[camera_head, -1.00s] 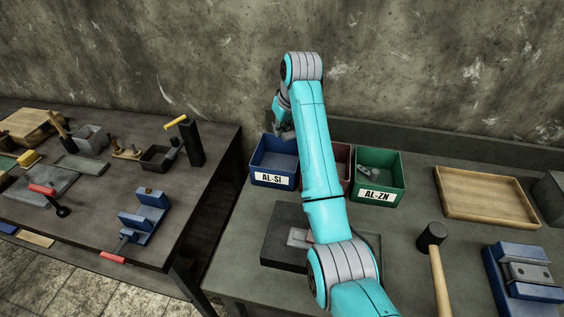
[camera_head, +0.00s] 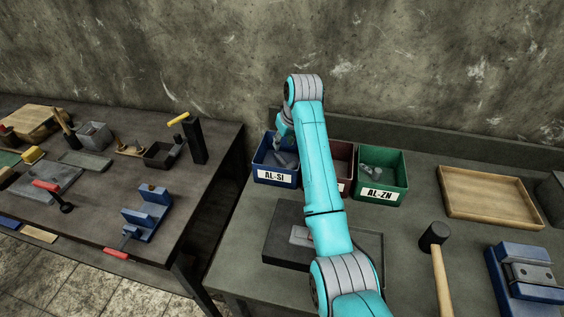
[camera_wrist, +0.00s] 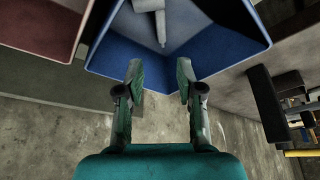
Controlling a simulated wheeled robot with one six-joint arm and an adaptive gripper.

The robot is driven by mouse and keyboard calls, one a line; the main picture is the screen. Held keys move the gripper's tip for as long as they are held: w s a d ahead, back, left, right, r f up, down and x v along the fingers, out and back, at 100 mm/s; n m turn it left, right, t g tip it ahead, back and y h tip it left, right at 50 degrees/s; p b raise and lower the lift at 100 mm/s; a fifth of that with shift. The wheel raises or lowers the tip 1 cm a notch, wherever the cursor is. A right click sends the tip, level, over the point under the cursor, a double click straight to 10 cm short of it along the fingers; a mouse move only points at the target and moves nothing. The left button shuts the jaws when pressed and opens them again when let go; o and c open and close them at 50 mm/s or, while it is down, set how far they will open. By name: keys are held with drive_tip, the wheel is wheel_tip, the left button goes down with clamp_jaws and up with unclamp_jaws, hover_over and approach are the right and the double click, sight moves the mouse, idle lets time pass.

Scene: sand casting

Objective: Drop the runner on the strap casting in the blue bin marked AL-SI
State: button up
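The blue bin marked AL-SI (camera_head: 274,178) stands at the left end of the bin row on the bench. In the wrist view the blue bin (camera_wrist: 235,55) fills the top middle. A light grey piece with a thin rod end (camera_wrist: 160,22), which looks like the runner, lies in the bin, partly cut off by the frame edge. My gripper (camera_wrist: 160,75) is open at the bin, with a gap between its fingers and nothing held. In the head view my arm partly covers the gripper. A light grey piece (camera_head: 299,236), perhaps the strap casting, lies on the dark plate, partly behind my arm.
A red bin (camera_head: 343,151) is partly hidden by my arm. The green AL-ZN bin (camera_head: 396,169) beside it holds grey pieces. A wooden tray (camera_head: 490,216), a hammer (camera_head: 434,238) and a blue vise (camera_head: 522,275) are to the right. Another bench with tools is at left.

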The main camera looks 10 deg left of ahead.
drive_tip(key=v, duration=1.2)
drive_tip(key=shift+w+a, duration=0.1)
